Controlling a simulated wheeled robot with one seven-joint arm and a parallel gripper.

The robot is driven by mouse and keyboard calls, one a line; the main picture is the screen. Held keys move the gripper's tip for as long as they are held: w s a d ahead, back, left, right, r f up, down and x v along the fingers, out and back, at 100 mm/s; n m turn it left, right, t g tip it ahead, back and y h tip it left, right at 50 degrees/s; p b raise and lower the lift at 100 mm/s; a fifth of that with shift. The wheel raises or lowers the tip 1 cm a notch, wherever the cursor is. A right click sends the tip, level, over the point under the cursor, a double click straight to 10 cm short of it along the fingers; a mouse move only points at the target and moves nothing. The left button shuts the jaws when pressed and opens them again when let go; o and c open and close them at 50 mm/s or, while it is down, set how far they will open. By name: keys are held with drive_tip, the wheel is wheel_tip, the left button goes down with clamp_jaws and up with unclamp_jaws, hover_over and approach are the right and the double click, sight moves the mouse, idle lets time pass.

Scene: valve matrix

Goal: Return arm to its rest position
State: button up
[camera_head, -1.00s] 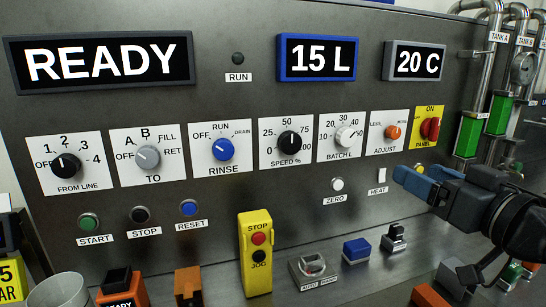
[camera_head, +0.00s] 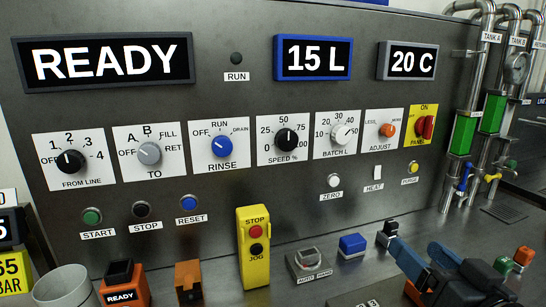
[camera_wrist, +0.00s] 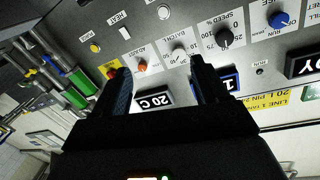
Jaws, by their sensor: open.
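My gripper (camera_head: 415,248) is at the lower right of the head view, above the bench and in front of the panel. Its two blue fingers are apart, with nothing between them. In the wrist view, my gripper (camera_wrist: 158,68) also shows two separated fingers over an upside-down view of the control panel (camera_wrist: 150,25). The fingers appear clear of the panel. The panel (camera_head: 330,195) stands upright behind the gripper, with knobs, buttons and displays reading READY, 15 L and 20 C. The rest of my arm is mostly out of view.
A yellow STOP/JOG box (camera_head: 254,272), a grey AUTO/HAND switch (camera_head: 308,264) and a blue block (camera_head: 352,244) stand on the bench left of my gripper. Pipes with green gauges (camera_head: 462,133) rise at the right. A grey cup (camera_head: 65,288) is at the lower left.

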drive_tip(key=s+a+f+g+h, duration=0.1)
drive_tip(key=s+f, duration=0.4)
drive_tip(key=s, duration=0.4)
drive_tip(key=s+f+m+h, duration=0.15)
drive_tip(key=s+f, duration=0.25)
drive_tip(key=s, duration=0.4)
drive_tip(key=s+a+f+g+h, duration=0.1)
drive_tip(key=s+f, duration=0.4)
drive_tip(key=s, duration=0.4)
drive_tip(key=s+r+n, duration=0.2)
drive_tip(key=s, duration=0.9)
drive_tip(key=shift+d+g, duration=0.3)
drive_tip(key=shift+d, duration=0.1)
drive_tip(key=shift+n+y, duration=0.25)
drive_tip(key=shift+c, duration=0.2)
